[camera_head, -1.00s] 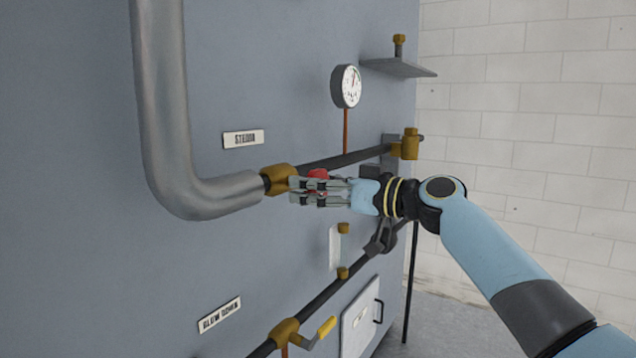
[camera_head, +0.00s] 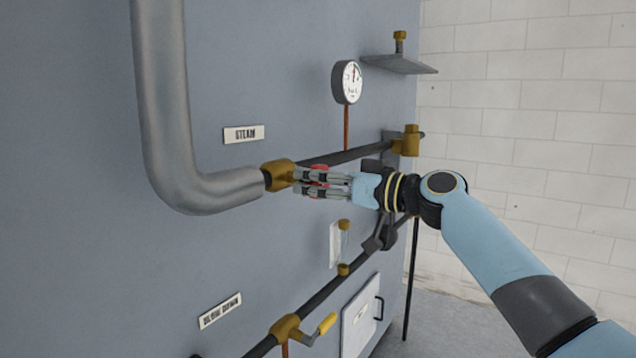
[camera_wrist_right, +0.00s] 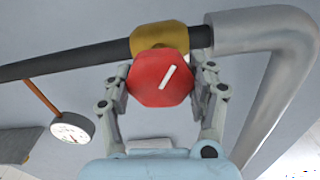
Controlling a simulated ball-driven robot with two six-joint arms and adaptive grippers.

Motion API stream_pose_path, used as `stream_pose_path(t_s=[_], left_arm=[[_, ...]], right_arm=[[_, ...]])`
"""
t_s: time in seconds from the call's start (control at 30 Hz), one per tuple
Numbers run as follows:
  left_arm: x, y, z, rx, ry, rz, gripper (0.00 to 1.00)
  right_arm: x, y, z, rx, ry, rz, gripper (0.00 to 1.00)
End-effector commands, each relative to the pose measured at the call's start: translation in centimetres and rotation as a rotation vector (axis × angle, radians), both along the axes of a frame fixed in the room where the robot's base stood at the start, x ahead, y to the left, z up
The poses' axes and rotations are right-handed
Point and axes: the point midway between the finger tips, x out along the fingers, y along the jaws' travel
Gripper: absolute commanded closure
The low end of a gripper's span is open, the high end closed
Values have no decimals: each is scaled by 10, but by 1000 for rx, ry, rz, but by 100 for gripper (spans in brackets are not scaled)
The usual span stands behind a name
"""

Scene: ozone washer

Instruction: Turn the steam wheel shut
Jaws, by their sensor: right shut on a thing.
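The steam wheel is a red knob with a white mark, clear in the right wrist view (camera_wrist_right: 158,82). In the head view only red slivers of the steam wheel (camera_head: 318,169) show between the fingers. It sits on a brass valve body (camera_head: 281,175), beside the end of the thick grey pipe, below the STEAM label (camera_head: 244,134). My right gripper (camera_head: 308,183) is shut on the wheel. In the right wrist view my right gripper (camera_wrist_right: 162,92) has a finger on each side of the wheel, and the white mark is slanted. My left gripper is not in view.
The thick grey pipe (camera_head: 166,120) bends close to the left of the valve. A pressure gauge (camera_head: 347,83) and a small shelf (camera_head: 399,65) are above right. Below are a yellow-handled blow-down valve (camera_head: 326,323) and a thin dark pipe (camera_head: 326,291).

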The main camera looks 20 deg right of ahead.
Motion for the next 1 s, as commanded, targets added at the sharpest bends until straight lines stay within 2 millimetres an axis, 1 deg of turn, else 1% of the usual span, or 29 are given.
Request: stream_pose_path(t_s=[0.2, 0.43, 0.67, 1.0], left_arm=[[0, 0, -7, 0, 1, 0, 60], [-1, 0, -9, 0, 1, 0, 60], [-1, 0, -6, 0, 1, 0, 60], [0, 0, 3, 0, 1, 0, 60]], right_arm=[[0, -1, -2, 133, 105, -1, 75], [1, -1, -1, 305, 241, -1, 75], [1, -2, -1, 478, 376, -1, 75], [1, -2, -1, 734, 575, -2, 75]])
